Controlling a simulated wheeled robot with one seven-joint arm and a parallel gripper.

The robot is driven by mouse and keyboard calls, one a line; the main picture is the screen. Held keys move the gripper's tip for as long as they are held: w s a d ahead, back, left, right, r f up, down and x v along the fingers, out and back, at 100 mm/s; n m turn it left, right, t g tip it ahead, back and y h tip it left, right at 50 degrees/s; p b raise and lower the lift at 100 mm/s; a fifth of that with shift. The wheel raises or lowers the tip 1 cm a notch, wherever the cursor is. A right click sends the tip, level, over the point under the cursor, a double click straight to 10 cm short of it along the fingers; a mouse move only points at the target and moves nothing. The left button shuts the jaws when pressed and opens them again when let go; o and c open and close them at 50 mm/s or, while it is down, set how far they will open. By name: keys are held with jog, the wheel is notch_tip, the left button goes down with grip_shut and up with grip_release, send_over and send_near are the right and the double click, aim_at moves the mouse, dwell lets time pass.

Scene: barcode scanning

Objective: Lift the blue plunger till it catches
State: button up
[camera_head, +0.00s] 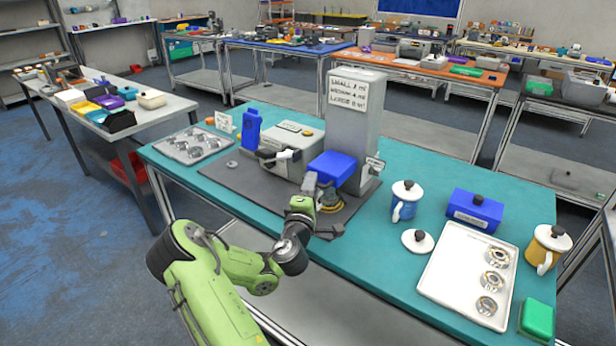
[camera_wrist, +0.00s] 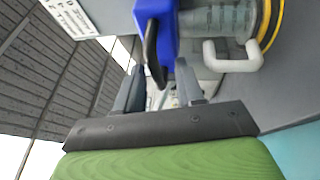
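The blue plunger (camera_head: 332,167) is a blue block on the front of a tall grey dispenser column (camera_head: 348,120). In the wrist view the plunger (camera_wrist: 166,30) has a dark curved handle (camera_wrist: 152,50) on its near side. My gripper (camera_head: 309,184) is at the plunger's front left in the head view. In the wrist view my gripper (camera_wrist: 160,72) has its fingers apart, with the handle's lower end in line with the gap between them. I cannot tell whether either finger touches the handle. My arm partly hides the area below the plunger in the head view.
Left of the column stand a grey machine (camera_head: 290,137) and a blue bottle (camera_head: 251,130) on a dark mat (camera_head: 235,173). A clear cylinder and white handle (camera_wrist: 235,58) are close right of the plunger in the wrist view. Mugs and a white tray (camera_head: 450,265) stand at right.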

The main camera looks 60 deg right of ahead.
jog(key=shift+s+a+r, duration=0.1)
jog(key=shift+s+r, duration=0.1)
grip_shut()
notch_tip(320, 180, up, 12)
jog(key=p, duration=0.9)
jog(key=shift+p, duration=0.3)
jog(key=shift+r, duration=0.15)
grip_release()
